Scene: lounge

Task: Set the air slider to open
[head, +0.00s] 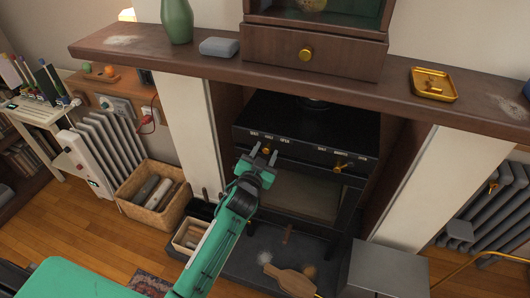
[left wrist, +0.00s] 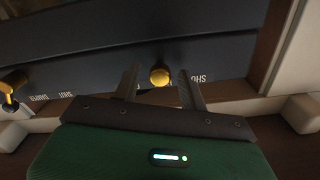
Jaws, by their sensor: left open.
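A black stove (head: 305,122) stands in the fireplace, with two brass slider knobs on its front panel under small white labels. One brass knob (left wrist: 160,76) is at the left labels. The other knob (head: 338,166) is under the right labels and shows at the left edge of the left wrist view (left wrist: 12,88). The labels are too small or cut off to tell which is the air slider. My left gripper (head: 263,155) is open at the left knob, its fingers (left wrist: 158,88) on either side of it; I cannot tell whether they touch it. My right gripper is not in view.
The mantel shelf (head: 225,68) juts out above the stove. White pillars flank the opening. A basket of logs (head: 150,190), a small wooden box (head: 188,236) and a wooden bellows (head: 290,281) are low in front. A grey box (head: 387,270) stands at lower right.

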